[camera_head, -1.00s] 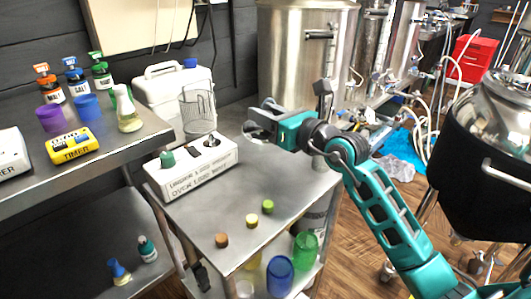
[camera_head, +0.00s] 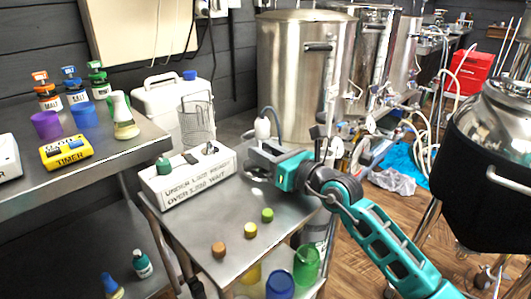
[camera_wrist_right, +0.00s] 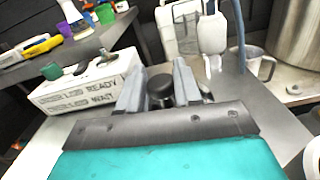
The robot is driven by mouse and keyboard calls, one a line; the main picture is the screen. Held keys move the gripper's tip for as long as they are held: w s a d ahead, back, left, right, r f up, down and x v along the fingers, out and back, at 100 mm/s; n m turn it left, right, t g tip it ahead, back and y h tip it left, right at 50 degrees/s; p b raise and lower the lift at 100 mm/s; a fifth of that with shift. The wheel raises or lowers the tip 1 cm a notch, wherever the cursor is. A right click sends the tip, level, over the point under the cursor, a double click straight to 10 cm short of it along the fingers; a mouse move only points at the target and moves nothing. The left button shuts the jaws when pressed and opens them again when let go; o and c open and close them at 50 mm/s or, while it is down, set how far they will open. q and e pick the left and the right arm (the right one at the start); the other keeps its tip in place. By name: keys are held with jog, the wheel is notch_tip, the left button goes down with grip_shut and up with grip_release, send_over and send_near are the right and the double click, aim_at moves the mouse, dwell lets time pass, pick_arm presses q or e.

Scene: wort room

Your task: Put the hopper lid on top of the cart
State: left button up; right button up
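My right gripper (camera_head: 258,150) is low over the back right part of the metal cart's top (camera_head: 228,262). In the right wrist view, its two grey fingers (camera_wrist_right: 158,78) stand apart with a round black knob (camera_wrist_right: 160,86) between them. I cannot tell whether the fingers press on the knob. The knob may belong to the hopper lid, but no lid rim shows clearly in either view. My left gripper is out of view.
On the cart stand a white labelled box (camera_head: 188,178) and small brown (camera_head: 218,250), yellow (camera_head: 250,230) and green (camera_head: 267,215) pieces. A white hanging device (camera_head: 262,128) is close behind my gripper. A metal mug (camera_wrist_right: 254,62) is right of it. The cart's front top is mostly clear.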

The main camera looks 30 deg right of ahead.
jog(key=o, duration=0.4)
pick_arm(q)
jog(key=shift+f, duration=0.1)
pick_arm(e)
jog(key=shift+r, duration=0.1)
jog(key=p+v, duration=0.1)
jog(key=v, duration=0.9)
jog(key=shift+s, duration=0.15)
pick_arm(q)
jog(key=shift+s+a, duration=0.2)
pick_arm(e)
jog(key=shift+v, duration=0.9)
